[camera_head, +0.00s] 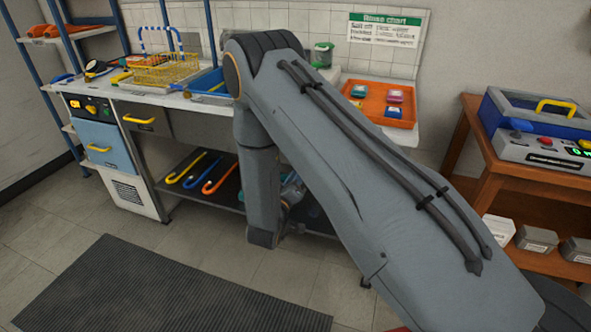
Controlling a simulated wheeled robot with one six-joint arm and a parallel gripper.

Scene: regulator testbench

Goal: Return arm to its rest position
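My arm fills the middle and right of the head view. Its large grey upper link, with dark cables along it, rises from the lower right to a dark elbow in front of the bench. From there a narrower link hangs down in front of the bench's lower shelf. Some rounded grey parts show partly behind the upper link near the lower end; I cannot tell whether they belong to the wrist. I cannot make out my gripper or its fingers, nor whether it holds anything.
Behind the arm stands a bench with a yellow wire basket (166,72), a blue tray (207,84) and an orange tray (372,107). Hooked tubes (197,172) lie on its lower shelf. A wooden table (507,179) is at right. A dark mat (150,290) lies on open floor.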

